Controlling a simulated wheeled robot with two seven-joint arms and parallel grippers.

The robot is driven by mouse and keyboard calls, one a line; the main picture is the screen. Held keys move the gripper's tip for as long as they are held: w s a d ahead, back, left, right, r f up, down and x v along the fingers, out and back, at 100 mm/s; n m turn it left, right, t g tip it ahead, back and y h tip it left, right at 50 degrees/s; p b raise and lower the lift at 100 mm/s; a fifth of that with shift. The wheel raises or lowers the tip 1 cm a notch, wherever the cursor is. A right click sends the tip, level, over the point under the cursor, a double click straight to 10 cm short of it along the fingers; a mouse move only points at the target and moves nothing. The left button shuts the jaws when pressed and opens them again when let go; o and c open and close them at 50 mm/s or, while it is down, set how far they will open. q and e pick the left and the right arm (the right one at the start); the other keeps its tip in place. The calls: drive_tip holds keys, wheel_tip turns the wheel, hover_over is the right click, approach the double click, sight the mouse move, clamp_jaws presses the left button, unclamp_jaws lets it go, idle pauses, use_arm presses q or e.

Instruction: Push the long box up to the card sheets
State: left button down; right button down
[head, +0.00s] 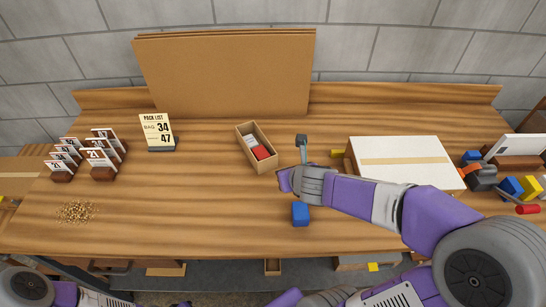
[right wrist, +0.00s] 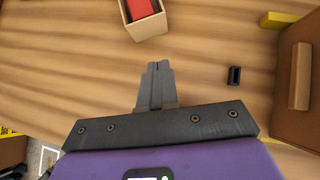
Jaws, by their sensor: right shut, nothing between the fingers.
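The long box (head: 268,168) is an open tan box in the middle of the table, slanted, holding a white and a red item. Its near end (right wrist: 148,30) shows at the top of the right wrist view. The card sheets (head: 225,75) are large brown boards leaning against the back wall, with bare table between them and the box. My right gripper (right wrist: 155,68) is shut and empty, just short of the box's near end, apart from it in the picture. In the head view its hand is near the box's front, fingers hidden. My left gripper is out of view.
A blue cube (head: 300,214) lies in front of my right arm. A white-topped box (head: 400,158) stands right. A pack list sign (head: 157,132) stands left of the long box, with numbered card stands (head: 100,155) farther left. Small black (right wrist: 234,75) and yellow (right wrist: 278,20) pieces lie right.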

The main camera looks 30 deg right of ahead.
sight(273, 159)
drive_tip(key=b+x, duration=0.5)
drive_tip(key=x, duration=0.3)
drive_tip(key=shift+s+f, duration=0.15)
drive_tip(key=shift+f, duration=0.1)
drive_tip(key=shift+w+d+r+p, duration=0.15)
drive_tip(key=shift+w+d, duration=0.1)
drive_tip(key=shift+w, duration=0.8)
drive_tip(key=shift+w+d+r+p, duration=0.1)
drive_tip(key=shift+w+d+p, duration=0.1)
drive_tip(key=shift+w, duration=0.85)
